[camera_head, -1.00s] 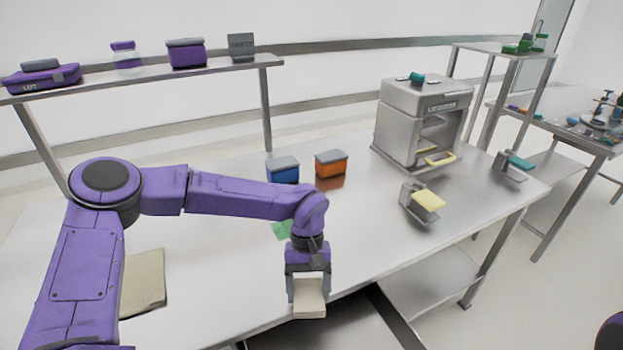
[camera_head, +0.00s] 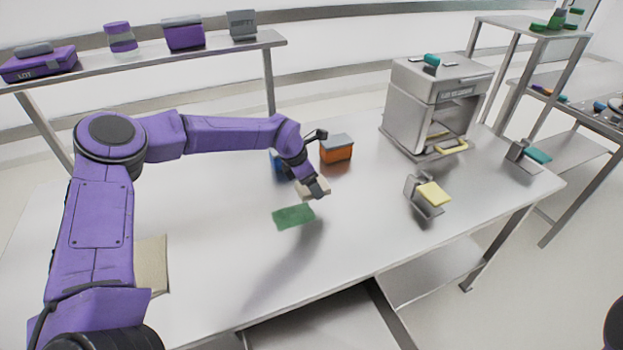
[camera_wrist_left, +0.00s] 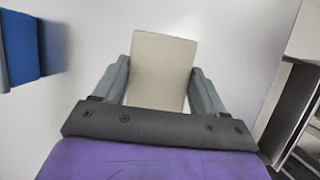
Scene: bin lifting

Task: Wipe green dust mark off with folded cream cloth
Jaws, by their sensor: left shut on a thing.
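The green dust mark (camera_head: 293,216) is a flat green patch on the white table, fully in sight in the head view. My left gripper (camera_head: 318,192) is above the table, just up and to the right of the mark in the picture. It is shut on the folded cream cloth (camera_wrist_left: 163,70), which shows between its two grey fingers in the left wrist view. In the head view the cloth is partly hidden by the gripper. I cannot tell its exact height above the table. My right gripper is not in view.
An orange box (camera_head: 336,149) with a grey lid and a partly hidden blue box (camera_head: 277,161) stand behind the gripper. A grey machine (camera_head: 432,105) and a holder with a yellow pad (camera_head: 433,193) are to the right. A beige sheet (camera_head: 152,262) lies left. The front middle is clear.

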